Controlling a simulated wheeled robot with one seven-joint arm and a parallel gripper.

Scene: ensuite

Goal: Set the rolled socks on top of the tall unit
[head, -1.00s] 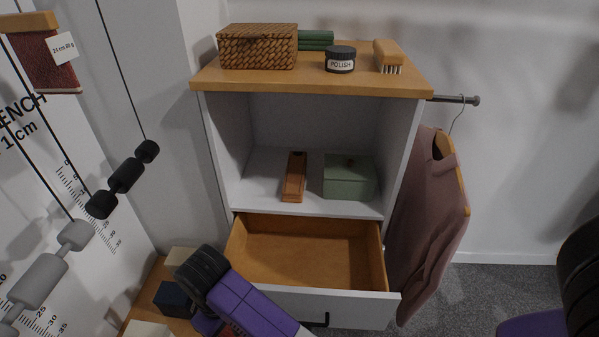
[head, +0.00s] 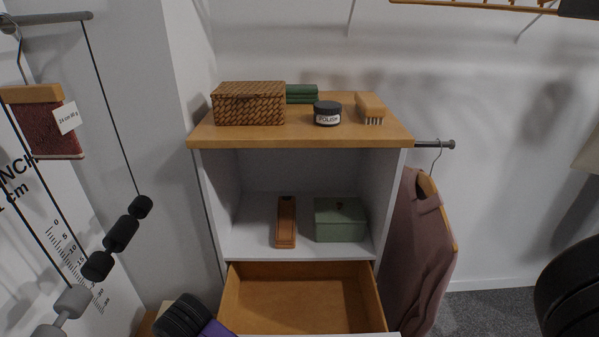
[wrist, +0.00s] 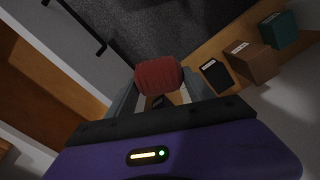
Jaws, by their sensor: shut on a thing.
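The rolled socks, a dark red roll (wrist: 160,74), sit between the fingers of my gripper (wrist: 158,93) in the wrist view. My gripper is shut on them. The socks do not show in the head view, where only a purple and black part of my arm appears at the lower left edge. The tall unit is a white cabinet with a wooden top (head: 325,137). On the top are a woven basket (head: 249,104), folded green cloth (head: 302,94), a polish tin (head: 327,113) and a brush (head: 370,108).
The unit's drawer (head: 300,298) stands open, empty where visible. A shelf above it holds a wooden object (head: 286,222) and a green box (head: 340,219). A mauve garment (head: 418,250) hangs right. Several small boxes (wrist: 252,61) lie on a wooden surface. The top's front strip is clear.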

